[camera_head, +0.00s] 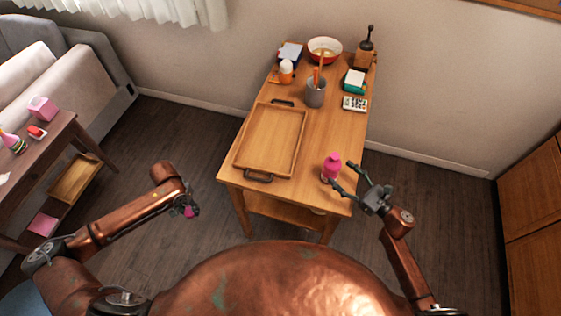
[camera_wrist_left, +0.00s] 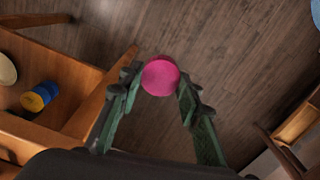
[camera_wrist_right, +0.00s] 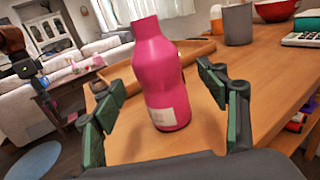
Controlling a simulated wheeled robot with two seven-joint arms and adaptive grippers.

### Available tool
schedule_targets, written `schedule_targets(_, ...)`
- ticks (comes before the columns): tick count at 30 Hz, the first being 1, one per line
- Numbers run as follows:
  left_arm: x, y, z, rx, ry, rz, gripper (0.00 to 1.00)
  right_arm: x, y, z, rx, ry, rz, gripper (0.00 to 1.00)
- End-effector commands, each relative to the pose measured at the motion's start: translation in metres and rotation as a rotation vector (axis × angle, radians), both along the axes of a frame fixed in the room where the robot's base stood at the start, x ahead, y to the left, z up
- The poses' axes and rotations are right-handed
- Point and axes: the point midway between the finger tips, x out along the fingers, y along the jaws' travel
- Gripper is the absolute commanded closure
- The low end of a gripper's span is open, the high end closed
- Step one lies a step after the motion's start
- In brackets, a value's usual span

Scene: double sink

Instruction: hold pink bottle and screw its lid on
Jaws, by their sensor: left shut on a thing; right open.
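The pink bottle (camera_head: 332,165) stands upright near the front right corner of the wooden table. In the right wrist view the bottle (camera_wrist_right: 159,80) shows a narrow neck and a pale label low on its side. My right gripper (camera_head: 345,180) is open, with its fingers on either side of the bottle; in the right wrist view they look apart from it. My left gripper (camera_head: 190,210) is shut on the pink lid (camera_wrist_left: 160,76), held between its fingertips over the floor, left of the table.
A wooden tray (camera_head: 271,140) lies left of the bottle on the table (camera_head: 226,168). A grey cup (camera_head: 316,95), calculator (camera_head: 355,104), red bowl (camera_head: 325,47) and other items stand further back. A side table (camera_head: 62,140) is at the left.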

Motion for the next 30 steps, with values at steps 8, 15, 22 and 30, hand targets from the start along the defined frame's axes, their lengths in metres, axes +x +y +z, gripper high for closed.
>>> schedule_targets(8,0.0,0.0,0.0,0.0,0.0,0.0,0.78,0.001,0.001,-0.001,0.001,0.001,0.0,0.33)
schedule_targets(15,0.0,0.0,0.011,0.0,-0.002,0.001,0.78,0.017,0.019,0.0,0.004,-0.001,0.002,0.33)
schedule_targets(22,0.0,0.0,0.017,0.0,-0.003,0.0,0.78,0.035,0.037,-0.004,0.001,0.001,0.0,0.33)
schedule_targets(30,0.0,0.0,0.016,0.0,-0.003,0.0,0.78,0.037,0.038,-0.005,0.001,0.001,0.0,0.33)
